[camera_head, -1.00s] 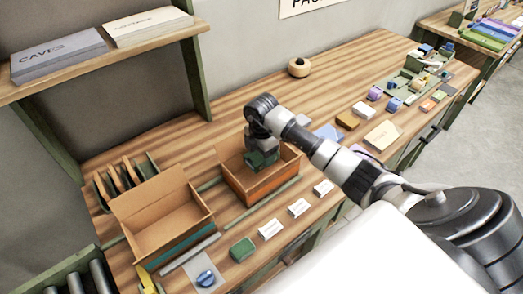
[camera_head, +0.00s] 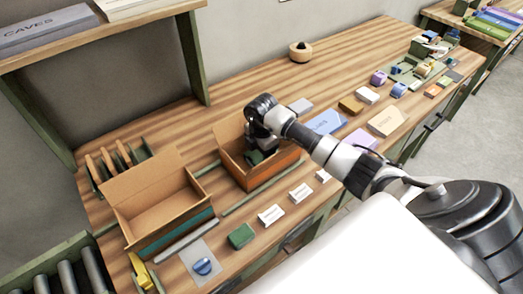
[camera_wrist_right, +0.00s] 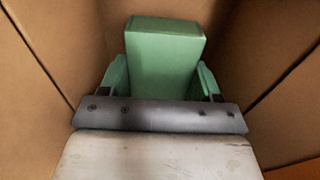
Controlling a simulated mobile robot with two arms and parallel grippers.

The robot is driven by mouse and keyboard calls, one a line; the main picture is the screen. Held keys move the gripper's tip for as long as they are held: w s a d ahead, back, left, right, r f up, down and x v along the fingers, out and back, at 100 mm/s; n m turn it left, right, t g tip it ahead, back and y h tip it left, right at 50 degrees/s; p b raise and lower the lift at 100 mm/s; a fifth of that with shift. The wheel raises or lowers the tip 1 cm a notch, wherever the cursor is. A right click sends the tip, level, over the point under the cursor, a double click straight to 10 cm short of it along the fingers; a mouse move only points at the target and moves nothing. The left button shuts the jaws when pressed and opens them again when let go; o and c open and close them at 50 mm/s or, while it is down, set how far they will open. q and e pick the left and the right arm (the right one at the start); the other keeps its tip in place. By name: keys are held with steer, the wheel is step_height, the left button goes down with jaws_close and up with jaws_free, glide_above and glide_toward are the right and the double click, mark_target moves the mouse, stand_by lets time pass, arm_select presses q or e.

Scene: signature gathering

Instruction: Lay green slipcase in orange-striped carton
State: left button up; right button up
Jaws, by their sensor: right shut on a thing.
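The green slipcase (camera_wrist_right: 165,48) is held between the fingers of my right gripper (camera_wrist_right: 162,80). In the head view the right gripper (camera_head: 258,154) points down into the orange-striped carton (camera_head: 275,174), and a bit of green shows at its tips. Brown cardboard walls surround the slipcase in the wrist view, so it is inside the carton. The slipcase's lower end and the carton floor under it are hidden, so I cannot tell whether they touch. My left gripper is not in view.
An open carton with a teal stripe (camera_head: 180,232) stands to the left. A green box (camera_head: 241,236) and white cards (camera_head: 271,215) lie along the front edge. Books and small blocks lie to the right. A round wooden object (camera_head: 300,52) sits at the back.

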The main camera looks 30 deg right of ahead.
steer(key=shift+f+b, duration=0.45)
steer(key=shift+f, duration=0.2)
steer(key=o, duration=1)
step_height(320, 180, up, 7)
steer(key=p, duration=0.5)
steer(key=shift+p, duration=0.4)
step_height(320, 180, up, 10)
steer(key=p, duration=0.8)
